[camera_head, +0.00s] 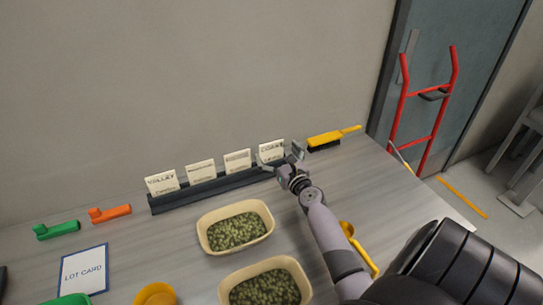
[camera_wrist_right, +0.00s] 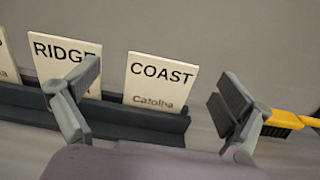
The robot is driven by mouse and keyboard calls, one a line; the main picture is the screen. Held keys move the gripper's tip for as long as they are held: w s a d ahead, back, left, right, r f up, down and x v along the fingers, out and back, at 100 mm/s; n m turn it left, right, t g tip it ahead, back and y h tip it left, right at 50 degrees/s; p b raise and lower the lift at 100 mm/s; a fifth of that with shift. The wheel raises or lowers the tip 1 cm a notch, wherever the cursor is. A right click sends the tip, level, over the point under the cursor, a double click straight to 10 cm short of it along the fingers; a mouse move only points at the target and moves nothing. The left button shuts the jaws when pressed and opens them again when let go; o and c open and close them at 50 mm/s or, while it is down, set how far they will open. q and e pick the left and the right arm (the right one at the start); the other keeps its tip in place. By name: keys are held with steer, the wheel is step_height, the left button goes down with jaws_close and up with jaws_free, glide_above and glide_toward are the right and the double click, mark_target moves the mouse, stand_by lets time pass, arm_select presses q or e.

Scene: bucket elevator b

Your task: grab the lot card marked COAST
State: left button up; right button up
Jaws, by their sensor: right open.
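The lot card marked COAST (camera_wrist_right: 158,82) stands in the dark card rack (camera_wrist_right: 130,117), the rightmost card there; in the head view the COAST card (camera_head: 271,151) is at the rack's right end. My right gripper (camera_wrist_right: 160,105) is open, one finger left of the card and the other to its right, with a gap on both sides. In the head view the right gripper (camera_head: 283,160) is at the rack's right end. The RIDGE card (camera_wrist_right: 65,62) stands to the left, partly behind the left finger. My left gripper is not in view.
The VALLEY card (camera_head: 161,184) and another card (camera_head: 201,172) stand further left. A yellow brush (camera_head: 325,139) lies right of the rack. Two tubs of green pieces, one nearer the rack (camera_head: 203,240), stand in front. A blue-framed LOT CARD sheet (camera_head: 84,271) lies at left.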

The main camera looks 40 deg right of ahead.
mark_target(272, 144)
steer(key=x, duration=0.2)
steer(key=b+x, duration=0.1)
steer(key=x, duration=0.2)
steer(key=shift+d, duration=0.3)
steer(key=shift+s+r, duration=0.1)
steer(key=c, duration=1)
steer(key=shift+c, duration=0.2)
